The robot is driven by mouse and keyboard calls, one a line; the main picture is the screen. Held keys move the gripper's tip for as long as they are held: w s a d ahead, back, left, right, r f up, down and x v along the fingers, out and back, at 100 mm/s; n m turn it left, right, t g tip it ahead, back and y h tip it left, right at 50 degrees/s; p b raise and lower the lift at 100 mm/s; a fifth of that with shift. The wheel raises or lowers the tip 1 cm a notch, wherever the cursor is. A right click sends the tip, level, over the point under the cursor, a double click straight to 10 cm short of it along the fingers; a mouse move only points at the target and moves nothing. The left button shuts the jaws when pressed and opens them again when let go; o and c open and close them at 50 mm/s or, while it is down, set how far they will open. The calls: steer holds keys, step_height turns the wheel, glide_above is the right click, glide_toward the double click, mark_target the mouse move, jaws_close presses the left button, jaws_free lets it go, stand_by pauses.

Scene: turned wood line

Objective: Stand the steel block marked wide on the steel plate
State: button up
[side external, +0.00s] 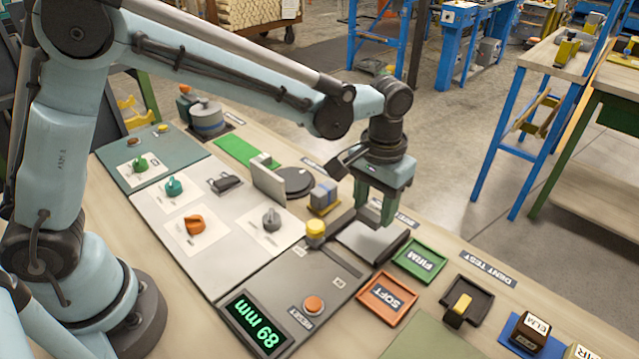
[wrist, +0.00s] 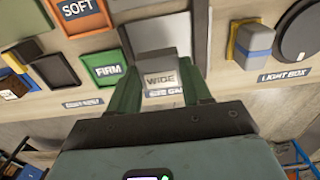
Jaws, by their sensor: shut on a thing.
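The steel block marked WIDE (wrist: 160,79) shows in the wrist view between the two green fingers of my gripper (wrist: 162,92), which is shut on it. Its lettering faces the wrist camera. A light grey steel plate (wrist: 150,36) lies just beyond the block, in a dark surround. In the side view the plate (side external: 366,241) is right under and in front of my gripper (side external: 375,213), which points down at its far edge.
Green FIRM tray (side external: 420,260) and orange SOFT tray (side external: 388,297) stand right of the plate. A yellow-capped knob (side external: 316,231) and a grey-blue block on a yellow base (side external: 323,198) stand to its left. The display (side external: 257,324) reads 89 mm.

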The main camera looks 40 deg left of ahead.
mark_target(370, 234)
steer(key=shift+w+a+f, duration=0.35)
steer(key=shift+w+f, duration=0.05)
steer(key=shift+w, duration=0.05)
steer(key=shift+f, duration=1.95)
steer(key=shift+f, duration=0.15)
steer(key=o, duration=1)
